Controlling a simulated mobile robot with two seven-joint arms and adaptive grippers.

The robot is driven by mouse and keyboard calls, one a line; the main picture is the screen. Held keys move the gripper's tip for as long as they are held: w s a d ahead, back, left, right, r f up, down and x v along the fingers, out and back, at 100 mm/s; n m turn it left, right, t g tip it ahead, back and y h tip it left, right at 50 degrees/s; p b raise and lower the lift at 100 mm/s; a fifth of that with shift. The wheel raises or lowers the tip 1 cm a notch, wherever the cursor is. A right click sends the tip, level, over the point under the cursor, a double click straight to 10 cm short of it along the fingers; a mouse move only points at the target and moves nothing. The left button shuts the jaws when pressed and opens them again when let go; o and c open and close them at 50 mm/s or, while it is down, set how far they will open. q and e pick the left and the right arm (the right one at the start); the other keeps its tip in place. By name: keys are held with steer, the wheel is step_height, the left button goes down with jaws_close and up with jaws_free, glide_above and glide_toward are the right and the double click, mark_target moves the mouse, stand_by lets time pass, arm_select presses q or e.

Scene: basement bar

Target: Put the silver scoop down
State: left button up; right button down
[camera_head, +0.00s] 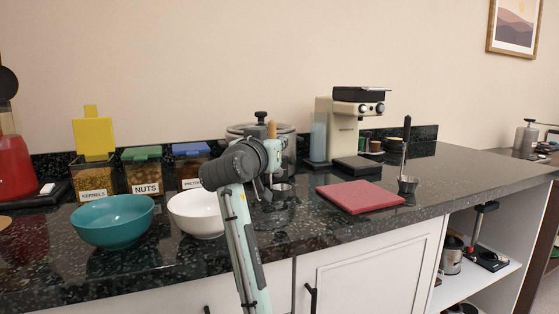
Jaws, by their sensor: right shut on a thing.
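My right gripper (271,172) is at the middle of the counter, between the white bowl and the red mat. It is shut on the silver scoop (283,187), whose small metal cup shows just right of the fingers. A tan handle end sticks up above the gripper and seems to belong to the scoop. The arm and the dark gripper body hide most of the scoop. I cannot tell whether its cup touches the dark speckled counter (290,225). My left gripper is not in view.
A white bowl (197,214) and a teal bowl (112,221) stand left of the gripper. A lidded pot is behind it. A red mat (360,196), a small cup with a black-handled tool (407,184) and a coffee machine (347,125) are to the right. Counter between gripper and mat is clear.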

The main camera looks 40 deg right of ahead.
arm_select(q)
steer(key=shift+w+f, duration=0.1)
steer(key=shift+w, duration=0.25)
arm_select(e)
steer(key=f, duration=0.4)
steer(key=shift+d+f, duration=0.1)
steer(key=shift+d, duration=0.1)
steer(key=shift+f, duration=0.15)
steer(key=c, duration=1.8)
jaws_free()
steer(key=shift+o, duration=1.1)
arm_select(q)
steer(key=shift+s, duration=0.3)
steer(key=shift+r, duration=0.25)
